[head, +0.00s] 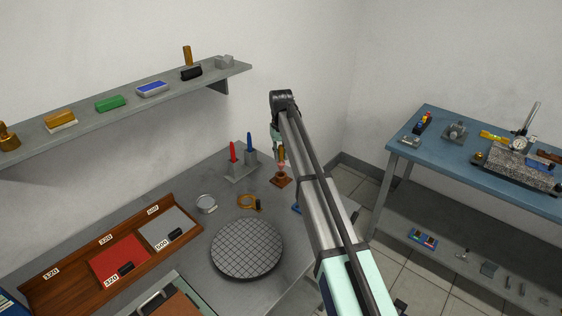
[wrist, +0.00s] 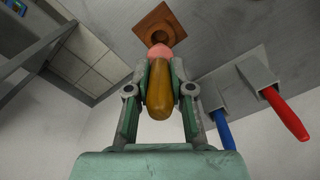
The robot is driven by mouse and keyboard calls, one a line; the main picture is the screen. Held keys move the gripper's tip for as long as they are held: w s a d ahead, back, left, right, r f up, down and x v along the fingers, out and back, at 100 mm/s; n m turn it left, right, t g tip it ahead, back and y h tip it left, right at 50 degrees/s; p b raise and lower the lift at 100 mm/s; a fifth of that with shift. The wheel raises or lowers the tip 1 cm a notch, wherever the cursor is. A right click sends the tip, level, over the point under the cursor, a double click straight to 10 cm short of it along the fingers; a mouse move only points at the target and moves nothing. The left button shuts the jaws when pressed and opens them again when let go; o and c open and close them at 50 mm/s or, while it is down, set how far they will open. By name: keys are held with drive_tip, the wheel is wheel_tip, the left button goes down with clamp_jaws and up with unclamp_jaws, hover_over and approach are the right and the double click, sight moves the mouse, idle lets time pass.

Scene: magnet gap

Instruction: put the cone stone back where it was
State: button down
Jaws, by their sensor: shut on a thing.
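The cone stone has an amber wooden handle (wrist: 160,98) and a pink tip (wrist: 163,52). My gripper (wrist: 161,74) is shut on its handle, one finger on each side. In the head view my gripper (head: 277,140) reaches down from the arm's end above the bench's right part. A small brown square stand (wrist: 157,20) with a dark round opening lies straight beyond the pink tip; it also shows in the head view (head: 281,182). The tip points at this opening and is at it or just above it; I cannot tell whether it is inside.
A brass ring (head: 248,201), a round grid plate (head: 247,248) and a wooden tray (head: 75,285) lie on the bench. A blue workbench (head: 400,150) stands at right.

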sight(281, 161)
drive_tip(key=shift+f+p, duration=0.45)
drive_tip(key=shift+f, duration=1.5)
drive_tip(key=shift+f, duration=0.1)
drive_tip(key=shift+f, duration=0.25)
drive_tip(key=c, duration=1)
unclamp_jaws()
drive_tip(key=shift+c, duration=0.2)
wheel_tip(281, 161, up, 13)
drive_tip(key=b, duration=0.3)
drive_tip(key=shift+f, duration=0.1)
